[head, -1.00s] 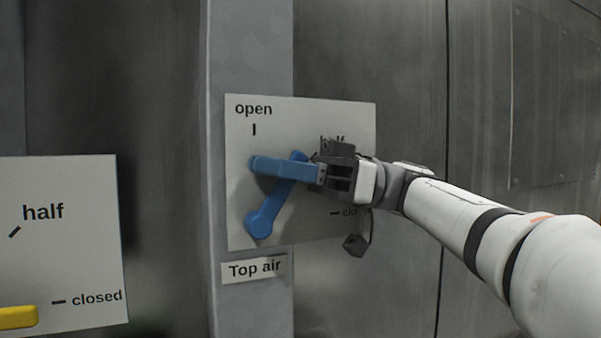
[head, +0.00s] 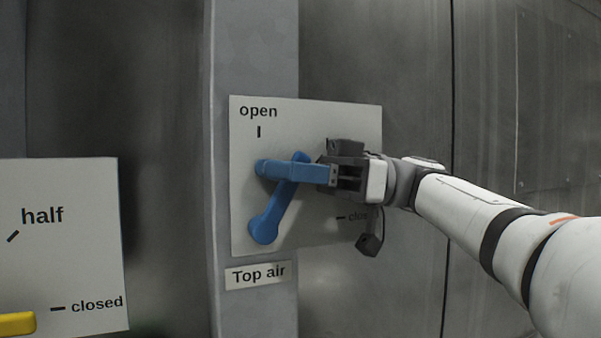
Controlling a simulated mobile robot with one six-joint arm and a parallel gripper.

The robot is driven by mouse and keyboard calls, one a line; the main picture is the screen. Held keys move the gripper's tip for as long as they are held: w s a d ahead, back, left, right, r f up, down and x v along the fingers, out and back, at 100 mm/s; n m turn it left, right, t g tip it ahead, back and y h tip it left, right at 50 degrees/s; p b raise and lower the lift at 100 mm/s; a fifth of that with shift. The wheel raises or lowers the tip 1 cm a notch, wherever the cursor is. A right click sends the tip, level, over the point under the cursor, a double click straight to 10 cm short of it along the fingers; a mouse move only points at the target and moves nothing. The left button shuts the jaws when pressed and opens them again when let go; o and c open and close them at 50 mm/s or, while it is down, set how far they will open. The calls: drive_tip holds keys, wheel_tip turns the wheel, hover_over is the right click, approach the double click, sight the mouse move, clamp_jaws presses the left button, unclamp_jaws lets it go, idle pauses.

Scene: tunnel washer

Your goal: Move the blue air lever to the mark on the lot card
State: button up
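The blue air lever (head: 277,207) is on the white card (head: 246,205) above the "Top air" label. Its arm slants up and right from a round lower end. It leans clockwise of the "open" mark (head: 259,132). The "half" mark is hidden behind my gripper, so I cannot tell whether the lever lines up with it. The "closed" mark (head: 340,218) is partly visible. My gripper (head: 333,175) is at the right end of the lever's blue handle bar and appears shut on it. The fingertips are not clearly seen. The lot card is not in view.
The "Top air" label (head: 259,275) is below the card on a grey post (head: 255,55). At the left another card (head: 75,260) carries a yellow lever (head: 17,323), cut off by the frame. Grey metal panels (head: 400,60) stand behind.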

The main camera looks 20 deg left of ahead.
drive_tip(key=b+v, duration=0.7)
drive_tip(key=shift+f+b, duration=0.2)
drive_tip(key=shift+b, duration=0.15)
drive_tip(key=shift+r, duration=0.15)
